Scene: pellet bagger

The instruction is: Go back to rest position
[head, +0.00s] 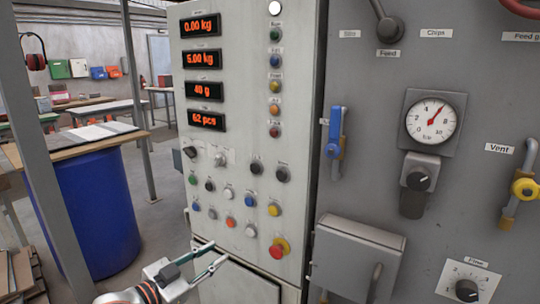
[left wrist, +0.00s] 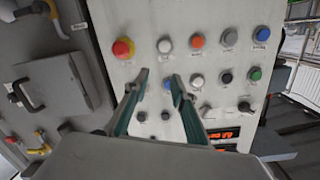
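My left gripper (head: 217,252) is low in the head view, in front of the lower part of the pale control panel (head: 225,110). Its two fingers are apart with nothing between them. In the left wrist view the left gripper (left wrist: 159,76) points at the panel's button rows, with a gap between the fingertips. A red emergency button with a yellow collar (head: 279,247) is right of the fingers in the head view. It also shows in the left wrist view (left wrist: 123,48). Whether the fingers touch the panel I cannot tell. My right gripper is in neither view.
A grey cabinet with a round gauge (head: 431,122), a blue-handled valve (head: 334,132), a yellow-knobbed valve (head: 524,188) and a protruding box (head: 356,258) stands at the right. A blue barrel (head: 95,215) and a post (head: 42,140) are at the left. Open floor lies behind.

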